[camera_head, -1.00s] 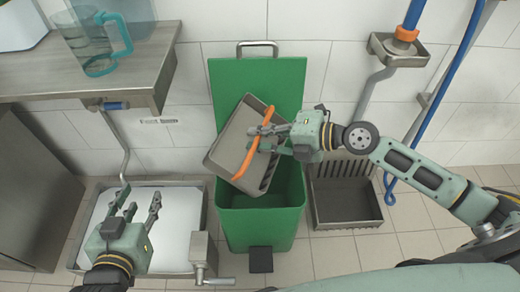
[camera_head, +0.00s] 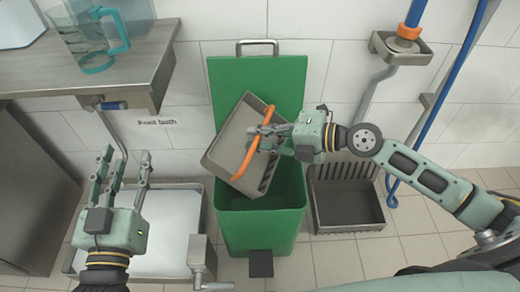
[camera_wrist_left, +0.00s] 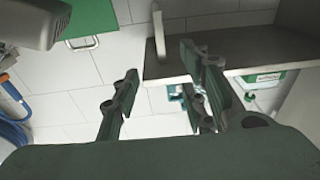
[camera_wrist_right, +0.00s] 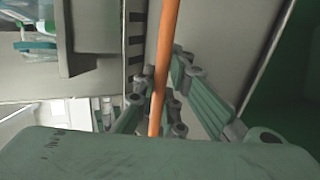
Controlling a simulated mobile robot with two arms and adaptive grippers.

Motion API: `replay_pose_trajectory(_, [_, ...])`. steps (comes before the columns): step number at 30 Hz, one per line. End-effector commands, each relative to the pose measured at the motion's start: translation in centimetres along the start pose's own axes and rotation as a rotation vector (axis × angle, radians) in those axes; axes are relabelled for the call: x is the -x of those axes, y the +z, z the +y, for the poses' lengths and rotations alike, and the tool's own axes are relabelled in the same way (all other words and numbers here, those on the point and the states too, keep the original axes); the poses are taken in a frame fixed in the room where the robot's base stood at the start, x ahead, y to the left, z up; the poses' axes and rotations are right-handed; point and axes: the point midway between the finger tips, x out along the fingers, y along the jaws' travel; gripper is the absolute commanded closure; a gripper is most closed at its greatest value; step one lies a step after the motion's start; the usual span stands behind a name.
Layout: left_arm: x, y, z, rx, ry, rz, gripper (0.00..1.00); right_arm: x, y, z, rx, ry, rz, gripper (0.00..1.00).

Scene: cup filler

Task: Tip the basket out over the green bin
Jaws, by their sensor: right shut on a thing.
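The grey basket (camera_head: 228,139) with an orange handle (camera_head: 240,166) is tilted over the mouth of the green bin (camera_head: 258,228), whose lid stands open against the wall. My right gripper (camera_head: 262,138) is shut on the orange handle, which also crosses the right wrist view (camera_wrist_right: 164,70) between the fingers. The inside of the bin is mostly dark, and I cannot tell what lies in it. My left gripper (camera_head: 122,168) is open and empty, raised over the pale basin at the left, well away from the basket.
A steel counter (camera_head: 130,72) with a clear teal-handled jug (camera_head: 90,38) stands at the upper left. A white basin (camera_head: 180,215) lies on the floor left of the bin. A grey slotted tray (camera_head: 345,205) sits right of it. A blue hose (camera_head: 450,90) hangs at the right.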

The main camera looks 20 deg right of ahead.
Motion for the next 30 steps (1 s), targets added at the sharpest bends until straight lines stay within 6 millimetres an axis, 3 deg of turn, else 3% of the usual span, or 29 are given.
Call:
replay_pose_trajectory(6, [-0.1, -1.4, 0.2, 0.002, 0.004, 0.072, 0.60, 0.0, 0.0, 0.1, 0.001, 0.008, -0.001, 1.00])
replay_pose_trajectory(17, [0.0, -1.7, 0.2, 0.003, 0.005, 0.090, 0.60, 0.0, 0.0, 0.1, 0.001, 0.009, -0.001, 1.00])
replay_pose_trajectory(30, [0.8, -5.9, 0.8, 0.011, 0.018, 0.329, 0.60, -0.1, 0.1, 0.0, 0.000, 0.033, -0.002, 1.00])
